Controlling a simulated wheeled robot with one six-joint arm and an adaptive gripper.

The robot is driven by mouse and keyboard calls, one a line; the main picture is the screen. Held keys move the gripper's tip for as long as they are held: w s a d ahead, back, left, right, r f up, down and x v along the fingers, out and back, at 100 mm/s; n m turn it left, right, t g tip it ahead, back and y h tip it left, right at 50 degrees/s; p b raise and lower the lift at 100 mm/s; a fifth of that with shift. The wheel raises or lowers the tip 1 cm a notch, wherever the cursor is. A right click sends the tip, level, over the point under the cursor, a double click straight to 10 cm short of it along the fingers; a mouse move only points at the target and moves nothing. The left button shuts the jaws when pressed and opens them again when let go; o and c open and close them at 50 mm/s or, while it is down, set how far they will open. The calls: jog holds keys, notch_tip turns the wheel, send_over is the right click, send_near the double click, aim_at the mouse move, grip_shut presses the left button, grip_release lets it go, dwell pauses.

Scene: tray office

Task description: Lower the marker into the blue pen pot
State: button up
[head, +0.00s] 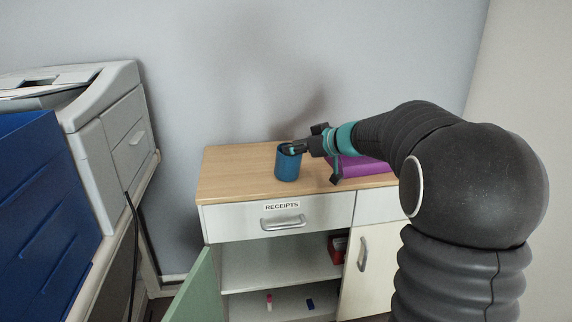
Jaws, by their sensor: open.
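A purple object (362,167) lies right of the pot, partly behind my arm. Below are a drawer labelled RECEIPTS (283,220) and open shelves holding a small red-and-white item (268,301), a blue item (310,304) and a red box (338,249). A green door (197,290) stands open.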

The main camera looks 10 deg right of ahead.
jog(key=v, duration=1)
jog(key=w+d+m+t+h, duration=0.2)
jog(key=w+d+t+h, duration=0.15)
jog(key=d+h, duration=0.55)
jog(key=s+d+f+m+g+h, duration=0.3)
jog(key=s+d+f+m+h, duration=0.2)
jog(key=s+d, duration=0.4)
jog(key=s+a+f+m+g+y, duration=0.1)
jog(key=s+a+f+g, duration=0.3)
jog(key=s, duration=0.4)
jog(key=s+a+f+m+g+y, duration=0.15)
jog(key=s+a+f, duration=0.25)
jog(key=s+a, duration=0.4)
jog(key=s+a+n+y, duration=0.1)
jog(key=s+a+y, duration=0.2)
jog(key=s+a, duration=0.8)
jog(key=shift+s+a+f+n, duration=0.3)
jog(key=shift+s+a+n, duration=0.05)
jog(key=shift+a, duration=0.05)
